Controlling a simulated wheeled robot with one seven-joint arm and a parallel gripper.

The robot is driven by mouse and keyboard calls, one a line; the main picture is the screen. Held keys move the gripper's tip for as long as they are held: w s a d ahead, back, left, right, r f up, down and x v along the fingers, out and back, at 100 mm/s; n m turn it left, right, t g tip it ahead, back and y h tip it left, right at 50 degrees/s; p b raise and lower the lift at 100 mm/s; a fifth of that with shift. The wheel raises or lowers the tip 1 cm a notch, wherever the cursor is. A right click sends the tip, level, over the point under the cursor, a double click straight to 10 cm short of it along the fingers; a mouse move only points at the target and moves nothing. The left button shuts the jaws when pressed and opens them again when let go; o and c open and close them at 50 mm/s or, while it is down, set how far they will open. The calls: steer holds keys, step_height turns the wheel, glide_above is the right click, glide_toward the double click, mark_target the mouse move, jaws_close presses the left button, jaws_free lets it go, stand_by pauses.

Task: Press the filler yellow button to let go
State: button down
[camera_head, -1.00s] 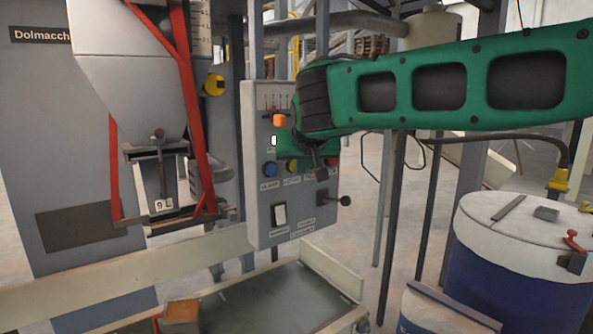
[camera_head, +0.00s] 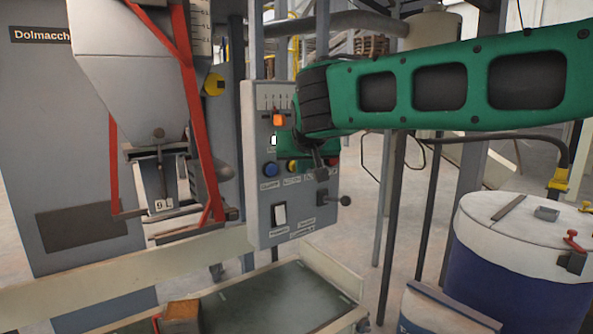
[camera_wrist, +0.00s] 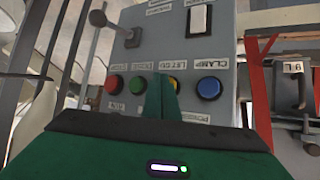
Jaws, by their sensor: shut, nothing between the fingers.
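The yellow button (camera_head: 292,166) is on the grey control panel (camera_head: 257,210), between the blue button (camera_head: 270,170) and my gripper. In the wrist view the panel appears upside down, and the yellow button (camera_wrist: 175,84) is partly hidden behind my fingers. My gripper (camera_wrist: 162,84) is shut and empty, its fingertips in front of the panel between the green button (camera_wrist: 138,85) and the yellow one. Whether they touch the yellow button cannot be told. In the head view my gripper (camera_head: 319,172) is partly hidden by my wrist. The filler spout (camera_head: 160,175) hangs at the left with no sack visible on it.
A red button (camera_wrist: 112,83) and a black-knobbed lever (camera_head: 343,200) are also on the panel. A white switch (camera_head: 280,214) sits below the buttons. A conveyor bed (camera_head: 260,300) lies below, and a blue drum (camera_head: 515,265) stands at the right.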

steer(key=shift+s+d, duration=0.35)
steer(key=shift+s, duration=0.15)
steer(key=s+d, duration=0.3)
steer(key=s, duration=0.2)
steer(key=shift+d, duration=0.2)
stand_by(0.3)
stand_by(0.4)
